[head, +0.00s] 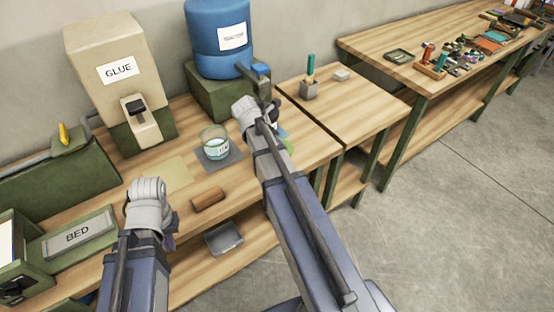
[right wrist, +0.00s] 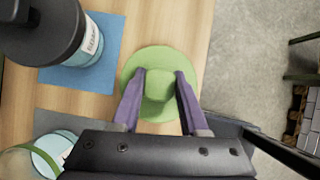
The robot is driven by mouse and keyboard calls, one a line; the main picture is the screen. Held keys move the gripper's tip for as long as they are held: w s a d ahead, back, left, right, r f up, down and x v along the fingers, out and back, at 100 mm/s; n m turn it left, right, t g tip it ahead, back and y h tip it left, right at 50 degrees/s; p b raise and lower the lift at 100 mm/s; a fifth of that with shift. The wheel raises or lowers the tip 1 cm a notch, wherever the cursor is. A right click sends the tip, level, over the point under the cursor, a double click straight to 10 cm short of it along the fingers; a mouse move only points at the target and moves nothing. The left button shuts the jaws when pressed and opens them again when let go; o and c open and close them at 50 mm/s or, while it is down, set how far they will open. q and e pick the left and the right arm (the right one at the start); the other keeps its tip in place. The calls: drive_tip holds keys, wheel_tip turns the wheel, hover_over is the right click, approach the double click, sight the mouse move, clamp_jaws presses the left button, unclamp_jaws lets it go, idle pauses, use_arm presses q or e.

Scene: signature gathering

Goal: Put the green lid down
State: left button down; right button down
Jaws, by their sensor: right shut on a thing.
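The green lid (right wrist: 163,118) is a round disc with a raised knob. In the right wrist view its knob sits between the purple fingers of my right gripper (right wrist: 166,76), which is shut on it. The lid is over the wooden bench near its right edge; I cannot tell whether it touches the wood. In the head view only a sliver of the lid (head: 288,147) shows beside my right arm. My left gripper (head: 168,242) is over the bench front at left; its fingers are mostly hidden.
An open glass jar (head: 216,147) stands on a grey mat. A labelled jar (right wrist: 90,42) stands on a blue mat (right wrist: 105,72) close to the lid. The glue dispenser (head: 110,75) and blue drum (head: 217,55) stand behind. A brown block (head: 209,199) lies at the front.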

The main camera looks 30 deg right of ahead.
drive_tip(key=shift+f+b, duration=2.05)
drive_tip(key=shift+f, duration=0.55)
drive_tip(key=shift+f, duration=0.2)
drive_tip(key=shift+c, duration=2.1)
unclamp_jaws()
drive_tip(key=shift+r, duration=0.2)
drive_tip(key=shift+a+r+p, duration=0.1)
drive_tip(key=shift+r+p, duration=0.25)
drive_tip(key=p+v, duration=0.8)
drive_tip(key=v, duration=0.1)
drive_tip(key=shift+r, duration=0.2)
drive_tip(key=shift+p+v, duration=0.9)
drive_tip(key=shift+v, duration=0.1)
drive_tip(key=shift+a+f, duration=0.1)
